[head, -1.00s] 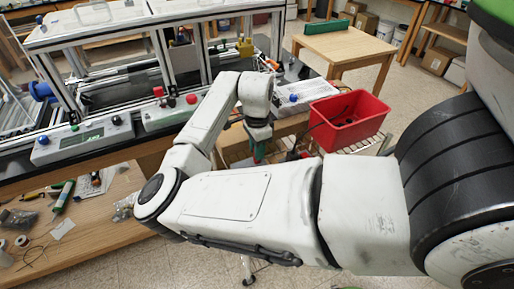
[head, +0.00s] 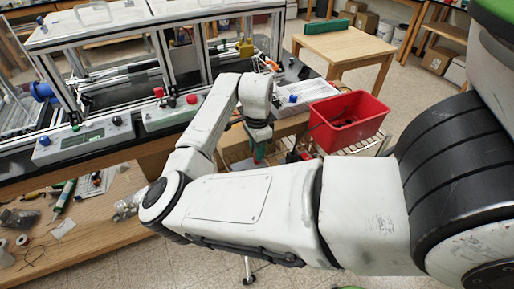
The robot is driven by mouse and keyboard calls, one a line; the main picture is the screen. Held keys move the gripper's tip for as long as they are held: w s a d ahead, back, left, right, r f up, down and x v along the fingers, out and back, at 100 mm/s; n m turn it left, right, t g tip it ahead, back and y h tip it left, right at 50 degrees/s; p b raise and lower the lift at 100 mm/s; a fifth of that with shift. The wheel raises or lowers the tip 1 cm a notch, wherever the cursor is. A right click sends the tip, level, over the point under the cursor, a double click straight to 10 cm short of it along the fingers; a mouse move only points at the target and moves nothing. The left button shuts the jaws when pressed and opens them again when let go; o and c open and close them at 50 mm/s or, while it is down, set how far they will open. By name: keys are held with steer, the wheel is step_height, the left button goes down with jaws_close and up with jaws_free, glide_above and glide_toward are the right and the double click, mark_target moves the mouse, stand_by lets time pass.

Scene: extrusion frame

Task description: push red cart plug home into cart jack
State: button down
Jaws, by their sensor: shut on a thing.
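My gripper (head: 259,150) is at the end of my white arm, low beside the machine bench and to the left of the red bin. A green part shows at its tip, but it is small and partly hidden by my arm, so I cannot tell what the jaws hold. The cart jack cannot be made out. The wire-shelf cart (head: 370,143) shows under and beside the red bin, mostly covered.
The red bin (head: 372,112) stands on the cart, right of my gripper. The extrusion-frame machine (head: 130,50) with control boxes (head: 84,138) fills the left. A small wooden table (head: 345,46) stands behind. A lower wooden shelf (head: 100,225) holds tools.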

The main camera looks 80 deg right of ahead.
stand_by(0.4)
steer(key=c, duration=0.8)
jaws_free()
steer(key=shift+f, duration=0.1)
steer(key=shift+c, duration=0.2)
step_height(320, 180, up, 11)
steer(key=b, duration=0.1)
steer(key=shift+f, duration=0.15)
